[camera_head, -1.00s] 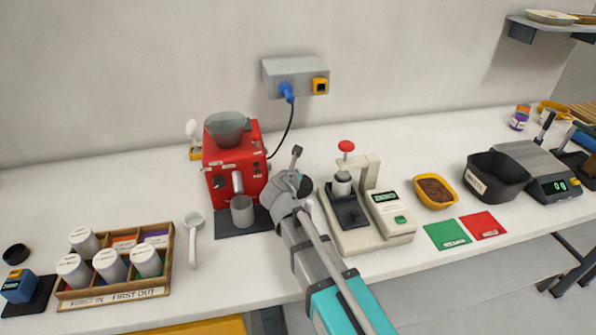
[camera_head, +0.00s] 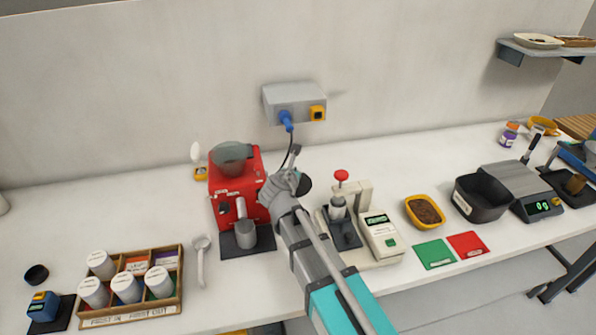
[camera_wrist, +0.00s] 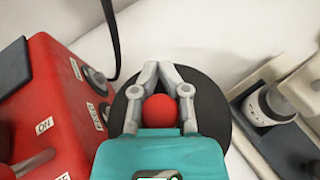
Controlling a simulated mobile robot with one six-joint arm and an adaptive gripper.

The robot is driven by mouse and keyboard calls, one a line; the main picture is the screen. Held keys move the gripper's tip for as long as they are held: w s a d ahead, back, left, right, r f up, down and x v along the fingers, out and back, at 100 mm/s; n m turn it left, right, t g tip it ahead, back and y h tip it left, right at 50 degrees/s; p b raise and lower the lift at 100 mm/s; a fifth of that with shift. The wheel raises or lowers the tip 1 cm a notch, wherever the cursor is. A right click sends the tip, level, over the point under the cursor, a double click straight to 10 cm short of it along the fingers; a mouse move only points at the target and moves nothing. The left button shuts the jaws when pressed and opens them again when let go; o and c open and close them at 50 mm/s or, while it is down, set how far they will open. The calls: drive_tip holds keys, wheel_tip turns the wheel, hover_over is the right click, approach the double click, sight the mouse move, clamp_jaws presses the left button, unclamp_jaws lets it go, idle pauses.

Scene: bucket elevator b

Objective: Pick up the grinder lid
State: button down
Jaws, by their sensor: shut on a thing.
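The grinder lid (camera_wrist: 208,92) is a dark round disc with a red ball knob (camera_wrist: 160,112). In the wrist view it lies under my gripper (camera_wrist: 160,92), whose fingers are shut around the knob. In the head view my gripper (camera_head: 282,184) is just right of the red grinder (camera_head: 236,188), and the dark lid edge (camera_head: 305,184) shows beside it. The rest of the lid is hidden behind my gripper. The grinder's grey hopper (camera_head: 232,151) is on top of it. I cannot tell whether the lid touches the counter.
A press (camera_head: 350,225) with a red knob stands close on the right. A grey cup (camera_head: 245,234) stands before the grinder. A blue-plugged cable runs behind my gripper from the wall box (camera_head: 295,101). A rack of jars (camera_head: 130,312) is at the front left.

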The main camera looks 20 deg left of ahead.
drive_tip(key=shift+r, duration=0.4)
idle(0.5)
